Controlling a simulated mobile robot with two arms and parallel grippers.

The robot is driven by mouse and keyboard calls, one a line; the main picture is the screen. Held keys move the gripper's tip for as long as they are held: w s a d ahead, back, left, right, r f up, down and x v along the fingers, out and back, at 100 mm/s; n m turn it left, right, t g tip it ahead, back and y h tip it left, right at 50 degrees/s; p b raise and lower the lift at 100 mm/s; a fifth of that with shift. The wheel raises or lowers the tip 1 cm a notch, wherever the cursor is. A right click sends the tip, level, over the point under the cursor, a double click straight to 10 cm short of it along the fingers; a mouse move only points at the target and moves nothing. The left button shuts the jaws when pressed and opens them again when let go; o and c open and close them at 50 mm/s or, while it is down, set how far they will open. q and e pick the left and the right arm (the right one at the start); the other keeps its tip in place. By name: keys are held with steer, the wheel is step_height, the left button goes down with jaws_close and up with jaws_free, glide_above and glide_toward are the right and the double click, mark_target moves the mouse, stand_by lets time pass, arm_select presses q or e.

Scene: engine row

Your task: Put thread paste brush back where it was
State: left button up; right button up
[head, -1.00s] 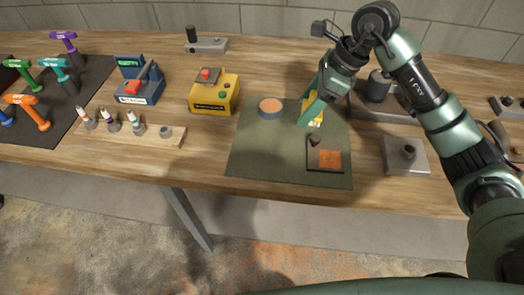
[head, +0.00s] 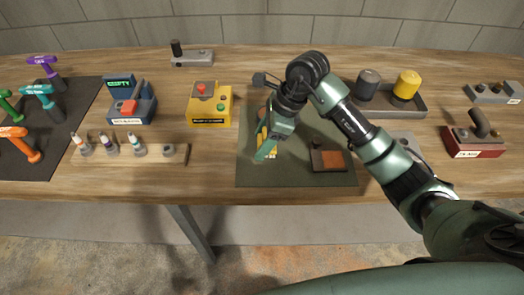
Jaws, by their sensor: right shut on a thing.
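My right gripper (head: 266,148) is shut on a small yellow thing (head: 271,154), which appears to be the thread paste brush. It is over the left part of the dark green mat (head: 300,180). Only bits of yellow show around the green fingers, so the brush's tilt and whether it touches the mat cannot be told. The round blue tin with the orange top is hidden behind my right gripper and wrist. My left gripper is not in view.
A dark plate with an orange pad (head: 331,160) lies on the mat's right side. A yellow button box (head: 209,108) and a wooden rack with small bottles (head: 170,155) stand to the left. A tray with dark and yellow cylinders (head: 388,107) is behind my right arm.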

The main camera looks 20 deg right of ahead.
mark_target(257, 163)
steer(key=shift+f, duration=0.95)
step_height(257, 163, down, 4)
steer(key=shift+r+p, duration=0.1)
steer(key=shift+p, duration=0.55)
steer(key=shift+f, duration=0.35)
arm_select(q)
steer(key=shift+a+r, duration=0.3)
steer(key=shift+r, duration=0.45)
arm_select(e)
steer(key=shift+f, duration=0.1)
steer(key=shift+f+b, duration=0.15)
steer(key=shift+b, duration=0.15)
steer(key=o, duration=1.3)
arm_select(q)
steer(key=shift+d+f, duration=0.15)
